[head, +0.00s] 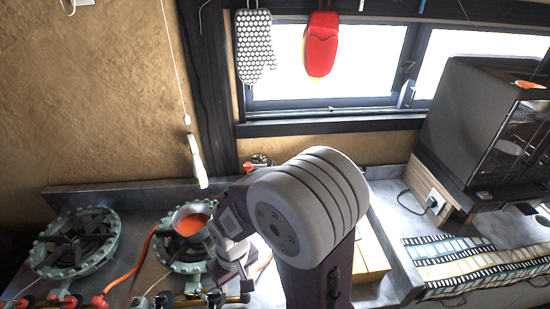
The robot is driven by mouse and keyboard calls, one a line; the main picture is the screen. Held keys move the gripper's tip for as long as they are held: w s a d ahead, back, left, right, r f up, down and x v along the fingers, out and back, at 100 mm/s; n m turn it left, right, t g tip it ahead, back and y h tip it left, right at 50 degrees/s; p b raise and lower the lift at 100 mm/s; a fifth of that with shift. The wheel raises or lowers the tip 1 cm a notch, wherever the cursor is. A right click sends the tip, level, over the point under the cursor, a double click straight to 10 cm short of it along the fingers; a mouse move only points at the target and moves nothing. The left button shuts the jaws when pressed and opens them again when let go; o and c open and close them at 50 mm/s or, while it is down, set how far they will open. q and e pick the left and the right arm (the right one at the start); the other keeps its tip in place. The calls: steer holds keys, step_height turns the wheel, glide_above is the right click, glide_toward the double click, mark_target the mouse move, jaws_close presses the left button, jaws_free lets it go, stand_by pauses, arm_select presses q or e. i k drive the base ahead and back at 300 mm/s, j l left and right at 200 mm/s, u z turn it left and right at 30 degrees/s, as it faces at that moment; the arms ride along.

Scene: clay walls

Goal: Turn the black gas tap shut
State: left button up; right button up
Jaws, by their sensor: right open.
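Along the front edge of the stove, a row of taps and knobs shows; a black one (217,297) is just below my right gripper (236,266), and I cannot tell for sure that it is the gas tap. My right arm comes in from the bottom right, and its large white joint hides part of the counter. The right gripper is open, tilted down over the front of the right burner; its fingertips are small, and I cannot tell whether they touch anything. My left gripper is not in view.
A pan of orange-red food (190,221) sits on the right burner (181,252), close to my gripper. The left burner (76,243) is bare. Orange hoses cross the stove. A black oven (476,125) stands at right. A patterned cloth (460,262) lies below it.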

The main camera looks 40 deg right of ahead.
mark_target(270, 163)
steer(key=z, duration=1.35)
